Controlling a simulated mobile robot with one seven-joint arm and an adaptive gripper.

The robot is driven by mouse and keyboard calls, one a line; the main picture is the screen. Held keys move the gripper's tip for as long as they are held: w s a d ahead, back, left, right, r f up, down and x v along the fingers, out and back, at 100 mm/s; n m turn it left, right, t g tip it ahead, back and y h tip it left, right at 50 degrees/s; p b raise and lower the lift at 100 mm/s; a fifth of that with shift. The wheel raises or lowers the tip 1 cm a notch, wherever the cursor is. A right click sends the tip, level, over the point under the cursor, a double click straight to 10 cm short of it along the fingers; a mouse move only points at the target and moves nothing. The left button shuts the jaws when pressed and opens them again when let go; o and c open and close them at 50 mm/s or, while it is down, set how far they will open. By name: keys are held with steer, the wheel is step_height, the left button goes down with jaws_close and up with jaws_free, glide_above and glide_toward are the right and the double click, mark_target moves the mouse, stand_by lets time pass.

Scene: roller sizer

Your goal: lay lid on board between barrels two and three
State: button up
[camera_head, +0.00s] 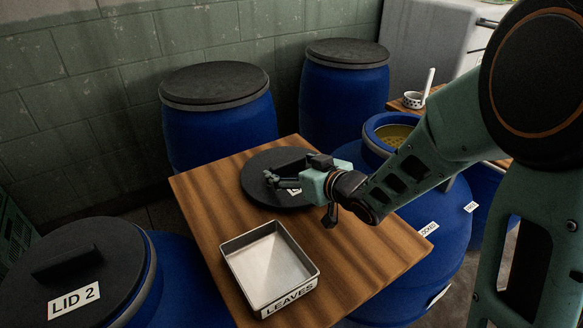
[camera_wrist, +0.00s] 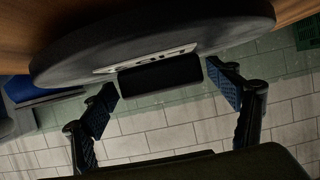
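A dark round lid (camera_head: 258,178) with a white label lies flat on the wooden board (camera_head: 200,205), toward its far end. My gripper (camera_head: 272,180) is over this lid at its handle. In the wrist view, the lid (camera_wrist: 230,25) fills the top and its black bar handle (camera_wrist: 160,75) points toward me. My two fingers (camera_wrist: 165,85) are spread, one on each side of the handle's end, with small gaps. An open blue barrel (camera_head: 380,150) with yellowish contents stands right of the board. A barrel with a lid marked LID 2 (camera_head: 75,270) stands at lower left.
A metal tray labelled LEAVES (camera_head: 268,265) sits on the near part of the board. Two closed blue barrels, one at back left (camera_head: 220,130) and one at back centre (camera_head: 345,95), stand by the wall. A small bowl (camera_head: 413,100) is at right.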

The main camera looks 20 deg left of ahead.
steer(key=shift+o, duration=0.4)
steer(key=shift+r, duration=0.25)
steer(key=p+v, duration=0.3)
steer(key=v, duration=0.7)
steer(key=shift+r, duration=0.2)
steer(key=shift+v, duration=0.95)
steer(key=shift+f, duration=0.1)
